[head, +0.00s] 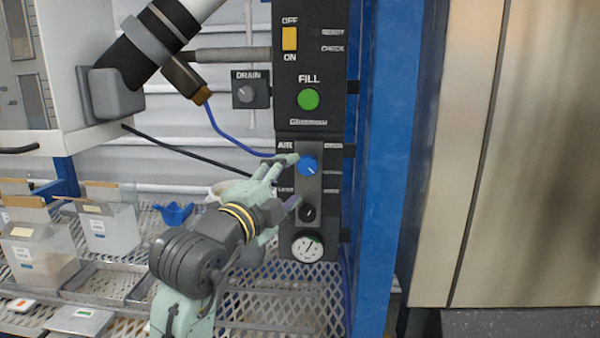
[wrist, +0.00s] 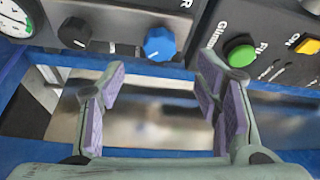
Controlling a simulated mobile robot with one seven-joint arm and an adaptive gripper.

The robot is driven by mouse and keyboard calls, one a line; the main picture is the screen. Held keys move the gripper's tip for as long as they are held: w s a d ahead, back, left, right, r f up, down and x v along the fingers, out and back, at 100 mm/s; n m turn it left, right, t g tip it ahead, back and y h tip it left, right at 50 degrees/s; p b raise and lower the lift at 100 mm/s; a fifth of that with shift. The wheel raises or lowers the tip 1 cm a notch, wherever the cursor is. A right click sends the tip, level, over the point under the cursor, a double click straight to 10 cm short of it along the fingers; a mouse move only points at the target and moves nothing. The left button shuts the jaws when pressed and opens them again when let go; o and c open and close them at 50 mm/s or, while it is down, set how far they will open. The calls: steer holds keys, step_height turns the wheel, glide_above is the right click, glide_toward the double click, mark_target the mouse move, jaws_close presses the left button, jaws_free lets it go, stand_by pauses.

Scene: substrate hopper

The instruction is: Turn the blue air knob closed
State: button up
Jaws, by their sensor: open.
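The blue air knob (head: 308,166) sits on the dark control panel, below the green FILL button, with a small white mark on its face. In the wrist view the blue knob (wrist: 159,44) lies beyond the fingertips, between the two fingers and nearer the upper middle. My gripper (head: 290,180) is in front of the panel, just left of the blue knob. In the wrist view my gripper (wrist: 165,85) is open, with purple pads apart and nothing between them. The head view does not clearly show whether a finger touches the knob.
A black knob (head: 308,212) and a round gauge (head: 307,247) sit below the blue knob. The green button (head: 308,99) and yellow switch (head: 290,39) are above. A drain knob (head: 246,92) is at the left. A blue post (head: 385,150) stands right of the panel.

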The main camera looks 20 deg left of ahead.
steer(key=shift+s+a+f, duration=0.1)
steer(key=shift+s+a, duration=0.05)
steer(key=shift+s, duration=1.1)
